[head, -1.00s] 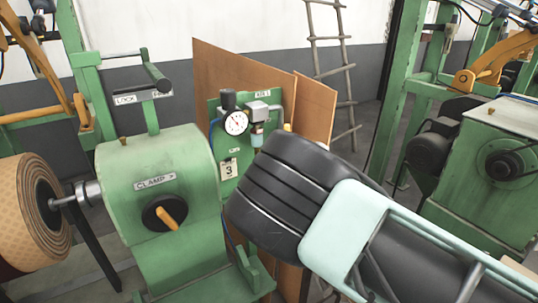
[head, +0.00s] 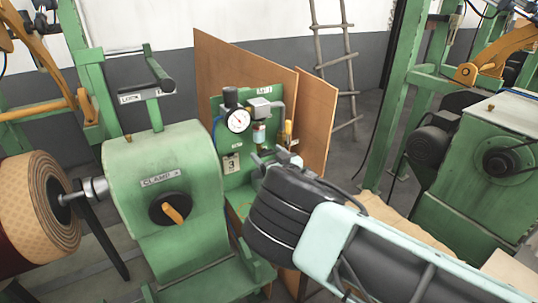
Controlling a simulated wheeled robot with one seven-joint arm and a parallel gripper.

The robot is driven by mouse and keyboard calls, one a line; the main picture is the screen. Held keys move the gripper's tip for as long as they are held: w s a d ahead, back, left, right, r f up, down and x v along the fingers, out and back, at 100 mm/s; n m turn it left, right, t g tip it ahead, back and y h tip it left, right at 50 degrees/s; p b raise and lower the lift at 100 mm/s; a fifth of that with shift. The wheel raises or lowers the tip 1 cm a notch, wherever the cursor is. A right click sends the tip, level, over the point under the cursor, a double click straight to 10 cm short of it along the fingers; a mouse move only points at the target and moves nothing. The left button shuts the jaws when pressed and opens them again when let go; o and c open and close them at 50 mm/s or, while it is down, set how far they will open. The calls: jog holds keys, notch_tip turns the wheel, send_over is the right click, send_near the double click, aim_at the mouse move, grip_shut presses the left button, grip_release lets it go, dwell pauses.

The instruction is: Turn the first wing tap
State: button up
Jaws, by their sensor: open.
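The green panel (head: 225,165) carries a round white gauge (head: 238,121), a small regulator with a clear bowl (head: 259,132) and a label with the number 3 (head: 232,163). No wing tap can be made out clearly; the lower right of the panel is hidden behind my gripper and wrist. My gripper (head: 270,158) is open in front of the panel's right side, below the regulator. Its fingers are small and partly hidden by the dark wrist, so I cannot tell whether they touch anything. A yellow handle-like piece (head: 288,131) shows just above the gripper.
A green clamp housing (head: 160,190) with a black and orange knob (head: 172,209) stands left of the panel. A paper roll (head: 38,205) is at far left. Brown boards (head: 240,65) stand behind the panel. A green machine (head: 480,175) stands at right.

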jog(key=c, duration=1)
jog(key=shift+f+n+b, duration=0.2)
jog(key=shift+n+b, duration=0.1)
jog(key=shift+b, duration=0.85)
jog(key=shift+n+b, duration=0.3)
jog(key=shift+b, duration=0.45)
jog(key=n+b, duration=0.3)
jog(key=b, duration=0.2)
jog(key=n+b, duration=0.3)
jog(key=b, duration=0.2)
jog(key=shift+s+a+f+n, duration=0.1)
jog(key=shift+a+f+n, duration=0.05)
jog(key=shift+n, duration=0.25)
jog(key=n+b, duration=1)
jog(key=b, duration=0.2)
jog(key=shift+s+a, duration=0.1)
